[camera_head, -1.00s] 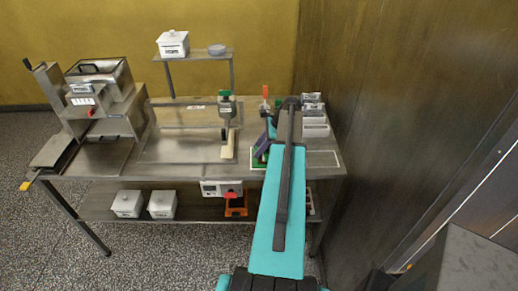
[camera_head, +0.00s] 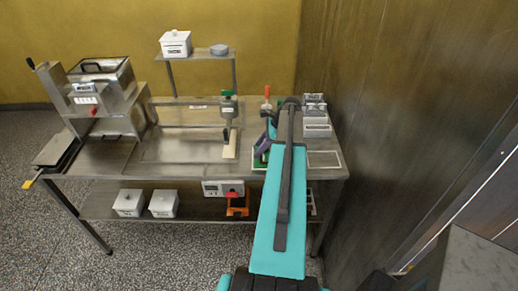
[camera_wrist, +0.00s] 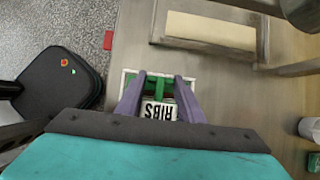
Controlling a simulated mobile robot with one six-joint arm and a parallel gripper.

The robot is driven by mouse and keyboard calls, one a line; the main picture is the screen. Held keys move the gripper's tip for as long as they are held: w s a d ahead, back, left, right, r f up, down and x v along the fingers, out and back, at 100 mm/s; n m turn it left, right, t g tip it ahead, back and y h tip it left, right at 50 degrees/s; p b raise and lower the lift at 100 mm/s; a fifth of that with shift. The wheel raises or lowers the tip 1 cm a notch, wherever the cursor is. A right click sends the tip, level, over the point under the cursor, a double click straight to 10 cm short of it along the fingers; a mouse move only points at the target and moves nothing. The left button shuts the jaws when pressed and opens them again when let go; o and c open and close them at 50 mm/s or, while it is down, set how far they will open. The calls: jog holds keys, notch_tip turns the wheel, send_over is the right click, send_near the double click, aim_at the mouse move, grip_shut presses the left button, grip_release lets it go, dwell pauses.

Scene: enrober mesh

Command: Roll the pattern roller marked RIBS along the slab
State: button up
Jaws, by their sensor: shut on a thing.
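My gripper (camera_wrist: 157,96) has purple fingers, shut on a green part of the pattern roller. Its white label reading RIBS (camera_wrist: 159,110) shows upside down between the fingers in the wrist view. The roller's lower part is hidden. A green-and-white bordered patch shows around it, close to the bench's front edge. The cream slab (camera_wrist: 210,30) lies beyond the fingers, apart from them.
White labelled boxes (camera_head: 316,127) stand right of my arm, near the dark wall. A red-topped upright (camera_head: 266,92) stands behind my gripper. A steel machine (camera_head: 98,95) occupies the bench's left end. A clear pane and shallow tray (camera_head: 180,146) lie between.

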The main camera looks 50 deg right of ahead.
jog(key=shift+w+a, duration=0.55)
jog(key=shift+w, duration=0.2)
dwell(1.3)
dwell(0.4)
notch_tip(320, 180, up, 7)
dwell(1.6)
jog(key=shift+f, duration=0.15)
dwell(0.4)
